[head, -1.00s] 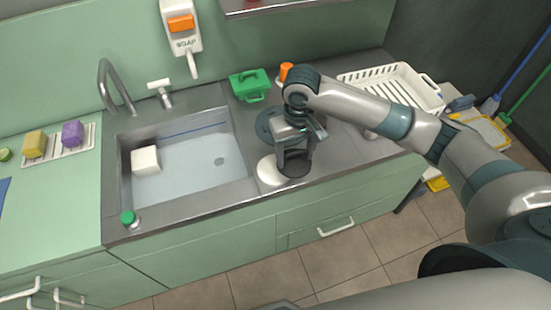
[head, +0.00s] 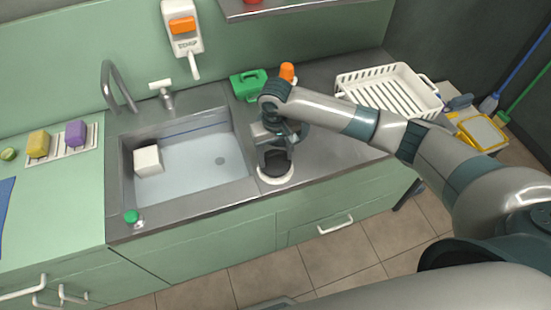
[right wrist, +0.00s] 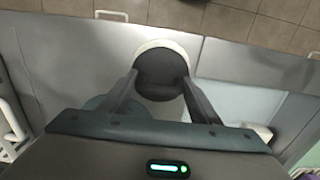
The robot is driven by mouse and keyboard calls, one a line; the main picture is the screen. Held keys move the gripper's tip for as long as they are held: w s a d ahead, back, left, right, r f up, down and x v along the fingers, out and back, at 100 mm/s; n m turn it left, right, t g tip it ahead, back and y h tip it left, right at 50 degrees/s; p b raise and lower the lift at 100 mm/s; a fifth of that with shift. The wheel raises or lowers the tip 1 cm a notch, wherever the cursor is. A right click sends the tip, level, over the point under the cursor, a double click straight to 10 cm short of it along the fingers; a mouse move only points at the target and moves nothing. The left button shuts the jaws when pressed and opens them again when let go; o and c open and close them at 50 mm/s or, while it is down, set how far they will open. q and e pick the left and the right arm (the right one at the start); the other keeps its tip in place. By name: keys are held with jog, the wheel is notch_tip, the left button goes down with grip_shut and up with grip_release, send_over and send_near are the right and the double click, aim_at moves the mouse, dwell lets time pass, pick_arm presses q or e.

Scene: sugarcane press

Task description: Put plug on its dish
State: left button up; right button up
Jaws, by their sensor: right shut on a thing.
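The plug (head: 276,168) is a dark, round piece held between the fingers of my right gripper (head: 275,160). In the right wrist view the plug (right wrist: 161,70) sits between the two fingertips. The dish (head: 272,181) is white and round, on the counter just right of the sink. The plug is over the dish and hides most of its middle. The dish's white rim (right wrist: 164,44) shows around the plug in the right wrist view. I cannot tell whether the plug touches the dish. My left gripper is not in view.
The sink (head: 190,160) with a white block (head: 148,160) lies to the left. A green box (head: 248,85) and an orange-topped item (head: 287,71) stand behind my gripper. A white rack (head: 388,92) is at the back right. The counter right of the dish is clear.

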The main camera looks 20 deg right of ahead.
aim_at(275, 153)
jog(key=shift+f, duration=1.25)
jog(key=shift+f+p, duration=0.1)
jog(key=shift+p, duration=0.2)
jog(key=o, duration=1)
jog(key=shift+o, duration=0.2)
jog(key=shift+r+b, duration=0.35)
jog(key=shift+r, duration=0.5)
notch_tip(275, 153, up, 10)
jog(key=b, duration=0.2)
jog(key=shift+r+b, duration=0.25)
jog(key=shift+b, duration=0.1)
